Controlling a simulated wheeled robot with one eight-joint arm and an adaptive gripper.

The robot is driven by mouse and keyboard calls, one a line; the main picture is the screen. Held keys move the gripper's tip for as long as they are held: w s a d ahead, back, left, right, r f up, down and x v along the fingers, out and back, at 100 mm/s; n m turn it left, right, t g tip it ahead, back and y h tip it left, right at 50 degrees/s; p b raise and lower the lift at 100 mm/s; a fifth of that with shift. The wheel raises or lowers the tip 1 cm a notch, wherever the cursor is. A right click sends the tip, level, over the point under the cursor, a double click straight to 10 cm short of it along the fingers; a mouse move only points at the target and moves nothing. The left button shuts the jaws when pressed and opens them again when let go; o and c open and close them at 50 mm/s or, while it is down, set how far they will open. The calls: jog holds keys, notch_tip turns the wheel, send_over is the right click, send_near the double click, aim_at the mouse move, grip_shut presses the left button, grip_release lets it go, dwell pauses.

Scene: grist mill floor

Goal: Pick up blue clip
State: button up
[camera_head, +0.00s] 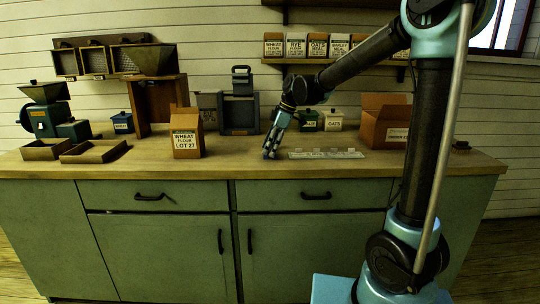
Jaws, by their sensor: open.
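My gripper (271,153) is at the counter, pointing down, with its fingertips at or just above the wooden top. It is open, though its fingers look small and close together from here. I cannot make out a blue clip in this view; it may be hidden by the fingers or too small to tell. The wooden counter (230,169) runs across the picture. A pale labelled strip (325,154) with several small raised parts lies just to the right of my gripper.
A grey device (240,112), a green box (307,121) and an oats box (333,121) stand behind. An open carton (384,122) is at right. Wooden trays (95,152) lie far left. The front counter strip is clear.

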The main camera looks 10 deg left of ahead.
jog(key=shift+a+f, duration=0.1)
jog(key=shift+f, duration=0.15)
jog(key=c, duration=0.8)
jog(key=shift+r, duration=0.1)
notch_tip(320, 180, up, 10)
jog(key=shift+f, duration=0.1)
jog(key=shift+c, duration=0.2)
